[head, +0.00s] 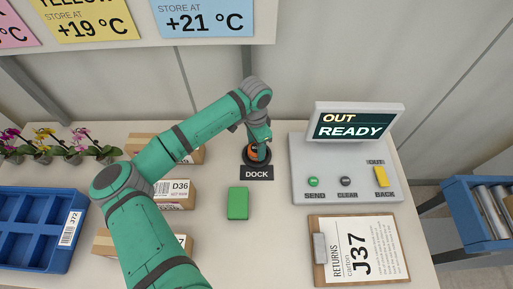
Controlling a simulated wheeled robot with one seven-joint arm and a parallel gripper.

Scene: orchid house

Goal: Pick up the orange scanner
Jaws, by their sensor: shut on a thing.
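The orange scanner (252,149) shows as a small orange patch at the round black dock, behind the "DOCK" label (257,173). My gripper (261,143) points down over the dock and is shut on the scanner. The gripper and wrist hide most of the scanner. I cannot tell whether the scanner still touches the dock.
A green block (238,203) lies in front of the dock. A grey console (346,172) with a screen reading "OUT READY" stands right, above a clipboard (319,281). Cartons (175,194), a blue crate (28,265) and orchids (76,146) are left.

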